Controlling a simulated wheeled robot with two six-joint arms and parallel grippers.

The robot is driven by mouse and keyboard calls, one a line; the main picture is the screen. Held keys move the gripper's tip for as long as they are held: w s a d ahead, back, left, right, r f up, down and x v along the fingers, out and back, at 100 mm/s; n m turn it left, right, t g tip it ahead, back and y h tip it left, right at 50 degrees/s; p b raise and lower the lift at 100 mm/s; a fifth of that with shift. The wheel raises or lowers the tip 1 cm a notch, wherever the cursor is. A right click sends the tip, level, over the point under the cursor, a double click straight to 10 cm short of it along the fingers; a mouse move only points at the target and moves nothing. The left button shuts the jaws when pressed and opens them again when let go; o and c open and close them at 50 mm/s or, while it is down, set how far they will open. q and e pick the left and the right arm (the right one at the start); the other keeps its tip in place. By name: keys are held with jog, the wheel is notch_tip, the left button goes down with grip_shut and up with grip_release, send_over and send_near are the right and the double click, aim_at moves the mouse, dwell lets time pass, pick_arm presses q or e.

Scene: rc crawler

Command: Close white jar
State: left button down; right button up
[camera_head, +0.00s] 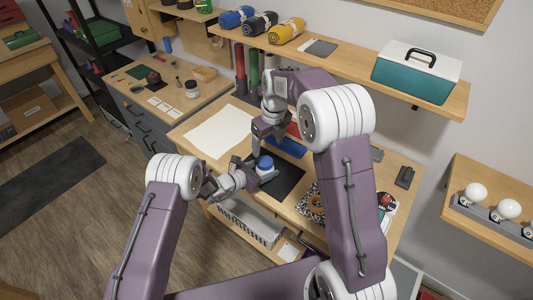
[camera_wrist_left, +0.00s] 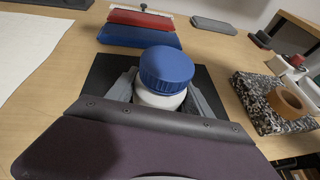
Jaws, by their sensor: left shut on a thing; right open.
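A white jar (camera_wrist_left: 160,98) with a ribbed blue lid (camera_wrist_left: 167,68) on its top stands on a black mat (camera_wrist_left: 100,77). In the head view the blue lid (camera_head: 265,162) also shows on the jar. My left gripper (camera_head: 262,176) comes from the lower left and is shut on the jar's white body, one finger on each side. I cannot tell how tightly the lid is seated. My right gripper (camera_head: 265,133) is open, above and a little behind the jar, apart from the lid. It does not show in the left wrist view.
Behind the jar lie a blue and red block-like item (camera_wrist_left: 140,30) and a grey flat piece (camera_wrist_left: 213,25). A tape roll (camera_wrist_left: 287,103) on a speckled block is at the right. A white sheet (camera_head: 220,130) lies left. A shelf (camera_head: 330,65) overhangs the bench's back.

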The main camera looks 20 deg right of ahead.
aim_at(259, 171)
jog(key=shift+s+d+r, duration=0.1)
jog(key=shift+s+r, duration=0.05)
jog(key=shift+r, duration=0.7)
jog(key=shift+s+r, duration=0.1)
jog(key=shift+r, duration=0.7)
pick_arm(q)
jog(key=shift+c, duration=1.6)
grip_release()
jog(key=b+v, duration=0.1)
jog(key=v, duration=0.8)
jog(key=shift+s, duration=0.1)
pick_arm(e)
jog(key=shift+f, duration=0.65)
pick_arm(q)
jog(key=shift+a, duration=0.1)
